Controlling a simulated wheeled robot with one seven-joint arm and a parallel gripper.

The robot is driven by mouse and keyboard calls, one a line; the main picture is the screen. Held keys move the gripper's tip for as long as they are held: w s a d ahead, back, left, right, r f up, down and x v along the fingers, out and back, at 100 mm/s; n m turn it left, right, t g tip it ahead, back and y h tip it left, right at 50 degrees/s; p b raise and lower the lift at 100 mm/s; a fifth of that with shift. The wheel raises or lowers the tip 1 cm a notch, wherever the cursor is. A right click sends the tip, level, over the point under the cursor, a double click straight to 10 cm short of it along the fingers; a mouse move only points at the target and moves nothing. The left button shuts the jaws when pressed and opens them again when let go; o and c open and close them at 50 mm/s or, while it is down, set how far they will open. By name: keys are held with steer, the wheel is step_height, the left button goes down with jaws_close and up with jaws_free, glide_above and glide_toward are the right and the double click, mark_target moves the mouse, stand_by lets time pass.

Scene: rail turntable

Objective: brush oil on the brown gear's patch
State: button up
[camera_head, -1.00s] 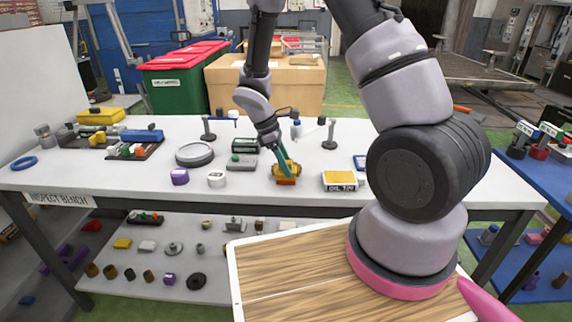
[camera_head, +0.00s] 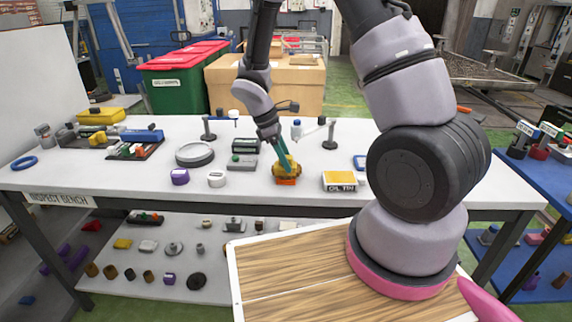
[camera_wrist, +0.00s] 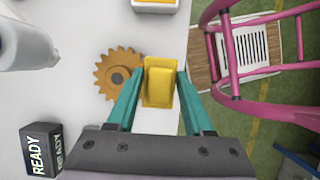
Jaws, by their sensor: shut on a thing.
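The brown gear (camera_wrist: 118,73) lies face up in the wrist view, with a dark hub at its middle. My gripper (camera_wrist: 160,84) is shut on a yellow brush (camera_wrist: 159,92), held between its teal fingers just right of the gear. I cannot tell whether the brush touches the gear. No separate patch can be made out on the gear. In the head view my gripper (camera_head: 284,160) points down at the bench near its front edge, with yellow and orange parts at its tips. The oil tin (camera_head: 340,181) stands to the right; its edge also shows in the wrist view (camera_wrist: 155,5).
A black READY block (camera_wrist: 40,148) and a white bottle (camera_wrist: 27,45) are near the gear. A white cylinder (camera_head: 216,180), a purple item (camera_head: 180,177) and a round grey plate (camera_head: 195,154) stand to the left. The bench's front edge is close.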

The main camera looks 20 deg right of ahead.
steer(key=shift+r, duration=2.4)
